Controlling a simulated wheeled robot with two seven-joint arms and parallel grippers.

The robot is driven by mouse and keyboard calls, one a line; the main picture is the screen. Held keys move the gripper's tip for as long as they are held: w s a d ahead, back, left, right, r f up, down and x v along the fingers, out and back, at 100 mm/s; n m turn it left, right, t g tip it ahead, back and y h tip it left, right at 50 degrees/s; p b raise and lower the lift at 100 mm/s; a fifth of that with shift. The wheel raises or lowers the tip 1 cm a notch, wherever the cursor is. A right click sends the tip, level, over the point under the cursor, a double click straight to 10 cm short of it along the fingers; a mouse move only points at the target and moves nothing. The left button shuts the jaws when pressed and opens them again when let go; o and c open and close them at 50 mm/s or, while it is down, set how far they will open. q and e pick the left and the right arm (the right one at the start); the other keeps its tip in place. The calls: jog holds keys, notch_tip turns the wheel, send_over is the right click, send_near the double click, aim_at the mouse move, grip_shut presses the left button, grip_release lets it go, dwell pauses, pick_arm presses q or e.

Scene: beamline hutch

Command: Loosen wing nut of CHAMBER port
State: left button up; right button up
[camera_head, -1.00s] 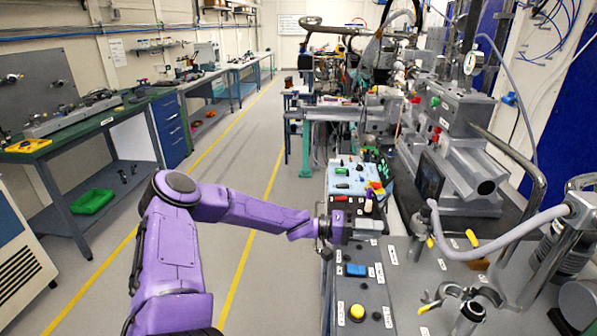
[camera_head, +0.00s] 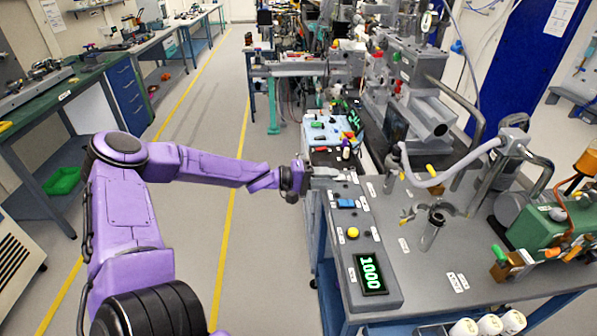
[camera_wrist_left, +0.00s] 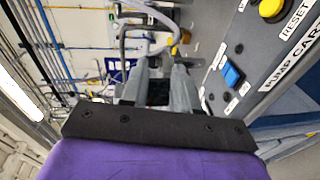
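On the grey pump cart top, an upright metal port (camera_head: 432,228) carries an open-looking clamp with a yellow wing nut (camera_head: 406,219) on its left. Another yellow wing nut (camera_head: 433,170) sits by the grey hose (camera_head: 450,180), behind the port. The small port labels are too small to read, so I cannot tell which is CHAMBER. My left gripper (camera_head: 335,172) is over the cart's left edge, pointing right, left of both wing nuts. In the left wrist view its fingers (camera_wrist_left: 158,70) stand apart with nothing visible between them. My right gripper is out of view.
A green pump (camera_head: 550,235) stands at right. White-capped bottles (camera_head: 490,325) are at the front. The aisle floor at left is clear.

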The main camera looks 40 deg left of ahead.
pick_arm(q)
jog(key=s+d+f+n+g+y+b, duration=0.1)
jog(key=s+f+n+g+y, duration=0.1)
jog(key=f, duration=0.8)
jog(key=s+d+f+n+g+y+b, duration=0.1)
jog(key=s+f+g+y, duration=0.4)
jog(key=f, duration=0.6)
jog(key=shift+s+d+n+y+b, duration=0.2)
jog(key=shift+s+n+y+b, duration=0.3)
jog(key=shift+s+n+y, duration=0.85)
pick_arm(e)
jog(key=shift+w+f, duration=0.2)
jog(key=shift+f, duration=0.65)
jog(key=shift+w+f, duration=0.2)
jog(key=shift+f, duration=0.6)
pick_arm(q)
jog(key=shift+w+m, duration=0.2)
jog(key=shift+m, duration=0.05)
